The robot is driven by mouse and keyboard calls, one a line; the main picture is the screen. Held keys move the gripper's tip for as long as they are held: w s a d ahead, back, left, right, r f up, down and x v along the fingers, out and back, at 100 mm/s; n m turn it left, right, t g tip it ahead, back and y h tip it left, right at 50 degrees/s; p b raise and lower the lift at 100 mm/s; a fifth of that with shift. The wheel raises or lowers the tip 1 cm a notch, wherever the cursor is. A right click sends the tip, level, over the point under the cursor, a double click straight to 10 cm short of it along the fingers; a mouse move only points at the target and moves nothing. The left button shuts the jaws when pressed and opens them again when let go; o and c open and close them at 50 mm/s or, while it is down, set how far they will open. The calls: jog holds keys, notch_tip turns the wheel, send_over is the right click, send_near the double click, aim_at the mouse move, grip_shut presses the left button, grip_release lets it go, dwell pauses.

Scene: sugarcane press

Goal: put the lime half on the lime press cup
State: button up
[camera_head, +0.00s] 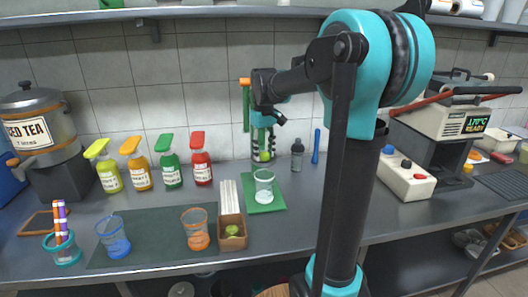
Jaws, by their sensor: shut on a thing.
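My gripper (263,156) hangs fingers down near the back wall, beyond a clear glass. It is shut on a small light green piece, which looks like the lime half (265,156), low between its fingertips. A green upright with an orange top (246,104) stands beside and partly behind my gripper; it may be part of the lime press. The press cup cannot be made out. It may be hidden by my gripper, and I cannot tell whether the lime half touches it.
The clear glass (264,186) stands on a green mat (266,208). A small wooden box (232,242) holds something green. A grey bottle (297,155) and a blue upright object (316,146) are right of my gripper. Several coloured bottles (171,173) stand left.

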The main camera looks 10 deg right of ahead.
jog(key=shift+f, duration=0.15)
jog(key=o, duration=0.7)
notch_tip(320, 180, up, 12)
jog(key=shift+r, duration=0.2)
